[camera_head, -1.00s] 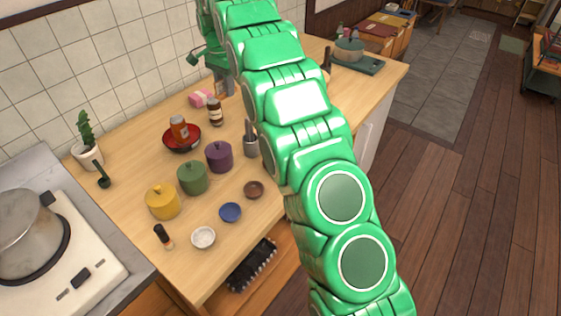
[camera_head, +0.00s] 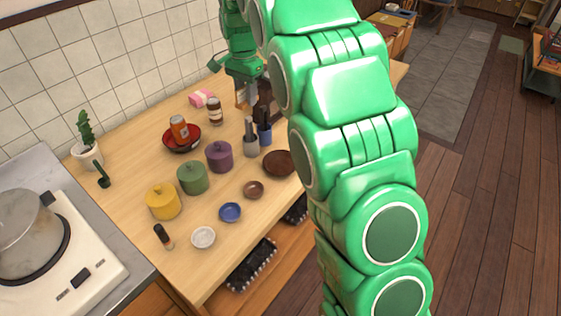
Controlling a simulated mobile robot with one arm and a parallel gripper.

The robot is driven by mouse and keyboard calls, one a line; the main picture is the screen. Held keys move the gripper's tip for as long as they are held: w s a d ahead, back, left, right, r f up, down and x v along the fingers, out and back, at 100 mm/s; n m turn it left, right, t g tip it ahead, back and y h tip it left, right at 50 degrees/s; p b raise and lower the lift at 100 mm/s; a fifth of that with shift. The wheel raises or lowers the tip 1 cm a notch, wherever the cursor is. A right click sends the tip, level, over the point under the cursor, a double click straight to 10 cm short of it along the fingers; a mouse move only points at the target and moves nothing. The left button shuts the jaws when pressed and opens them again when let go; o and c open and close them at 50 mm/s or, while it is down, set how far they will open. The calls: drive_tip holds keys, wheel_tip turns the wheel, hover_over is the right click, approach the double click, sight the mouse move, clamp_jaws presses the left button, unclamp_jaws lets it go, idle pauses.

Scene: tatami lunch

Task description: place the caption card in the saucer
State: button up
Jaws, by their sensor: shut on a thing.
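My gripper (camera_head: 245,82) is at the back of the counter, beyond the jars and bottles, pointing down. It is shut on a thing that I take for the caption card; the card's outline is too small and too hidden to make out. Small shallow dishes stand near the counter's front edge: a white one (camera_head: 203,237), a blue one (camera_head: 230,212) and a small brown one (camera_head: 253,189). A larger dark brown dish (camera_head: 278,163) stands further right, close to my arm. I cannot tell for sure which of these is the saucer. My gripper is apart from all of them.
Yellow (camera_head: 163,202), green (camera_head: 192,178) and purple (camera_head: 219,157) lidded pots stand mid-counter. Behind them are a red bowl (camera_head: 181,145) with a jar in it, a brown bottle (camera_head: 215,111) and a pink block (camera_head: 203,98). Utensil holders (camera_head: 264,134) stand near my arm. A stove is at left.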

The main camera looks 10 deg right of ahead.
drive_tip(key=s+d+f, duration=0.1)
drive_tip(key=s+d, duration=0.4)
drive_tip(key=s, duration=0.4)
drive_tip(key=s+d+f, duration=0.1)
drive_tip(key=s+d, duration=0.3)
drive_tip(key=s, duration=0.5)
approach(280, 165)
drive_tip(key=shift+s+d+f, duration=0.15)
drive_tip(key=shift+s+f, duration=0.5)
drive_tip(key=shift+s, duration=0.35)
drive_tip(key=shift+w+f, duration=0.9)
drive_tip(key=shift+f, duration=1.65)
drive_tip(key=shift+f, duration=0.1)
